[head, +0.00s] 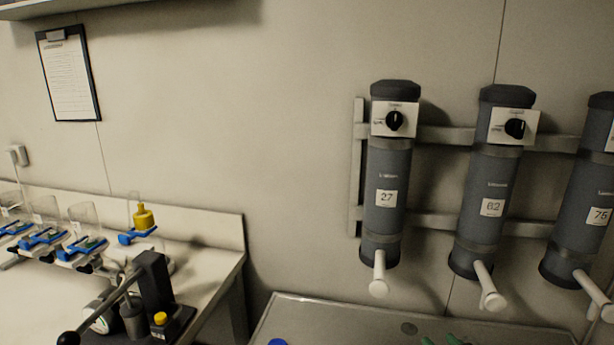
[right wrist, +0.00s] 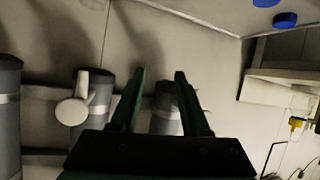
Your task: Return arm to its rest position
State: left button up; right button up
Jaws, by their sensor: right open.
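My right gripper (head: 441,341) barely shows at the bottom edge of the head view, as green fingertips over the grey tray. In the right wrist view my right gripper (right wrist: 157,80) is open, its two dark green fingers apart with nothing held between them. Behind the fingers are the wall and dark grey cylinders; one cylinder (right wrist: 165,118) is partly hidden by the fingers. I cannot tell the exact distance to them. The rest of the right arm is outside the head view. My left gripper is in neither view.
Grey cylinders with white spouts, labelled 27 (head: 387,225), 62 (head: 487,235) and 75 (head: 590,225), hang on the wall above a tray (head: 290,312). A bench (head: 215,262) at left holds a black lever device (head: 154,285), blue-clamped glassware and a yellow-topped item (head: 144,217).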

jog(key=s+a+f, duration=0.1)
jog(key=s+f, duration=0.3)
jog(key=f, duration=0.1)
jog(key=s+a+f+g+y, duration=0.1)
jog(key=s+a+f, duration=0.1)
jog(key=f, duration=0.3)
jog(key=s+a+f+g, duration=0.1)
jog(key=s+a+f, duration=0.1)
jog(key=s+f, duration=0.3)
jog(key=shift+s+f+n+y, duration=0.3)
jog(key=shift+s+f, duration=0.05)
jog(key=shift+f, duration=0.15)
jog(key=s+a+f, duration=0.2)
jog(key=s+f, duration=0.2)
jog(key=s, duration=0.2)
jog(key=s+a+f+g, duration=0.1)
jog(key=s+a+f, duration=0.1)
jog(key=s, duration=0.4)
jog(key=shift+s+f+g+y, duration=0.2)
jog(key=shift+f+g+y, duration=0.15)
jog(key=shift+f, duration=0.5)
jog(key=shift+a, duration=0.1)
